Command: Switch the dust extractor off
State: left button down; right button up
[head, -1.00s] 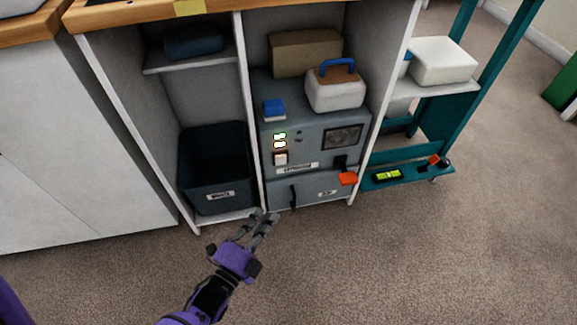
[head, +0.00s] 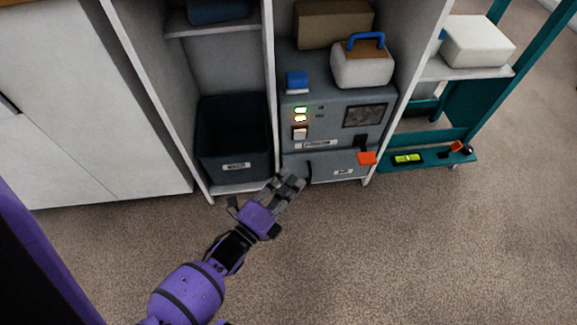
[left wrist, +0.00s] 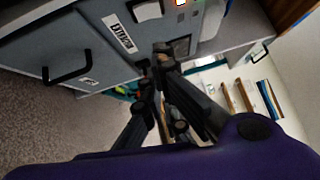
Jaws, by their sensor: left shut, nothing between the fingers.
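The dust extractor (head: 345,98) is a grey cabinet in the middle bay of the bench. Its front has a pale rocker switch (head: 300,133) under two lit lamps (head: 300,114), one greenish and one amber. The switch also shows at the top of the left wrist view (left wrist: 147,11), above the extractor's label (left wrist: 118,32). My left gripper (head: 293,178) is shut and empty, low in front of the extractor's lower drawer, below the switch and apart from it. Its fingers (left wrist: 155,65) also show in the left wrist view. My right gripper is out of view.
A dark bin (head: 235,140) stands in the bay to the left. A white box with a blue handle (head: 362,66) and a brown box (head: 333,24) sit on the extractor. An orange piece (head: 367,158) sticks out at its lower right. A teal rack (head: 458,134) stands right. Carpet in front is clear.

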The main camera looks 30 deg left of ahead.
aim_at(300, 135)
pick_arm(q)
jog(key=a+b+x, duration=0.2)
jog(key=b+x, duration=0.1)
jog(key=x, duration=0.7)
jog(key=shift+w+a, duration=0.3)
jog(key=shift+a, duration=0.1)
jog(key=shift+r, duration=0.15)
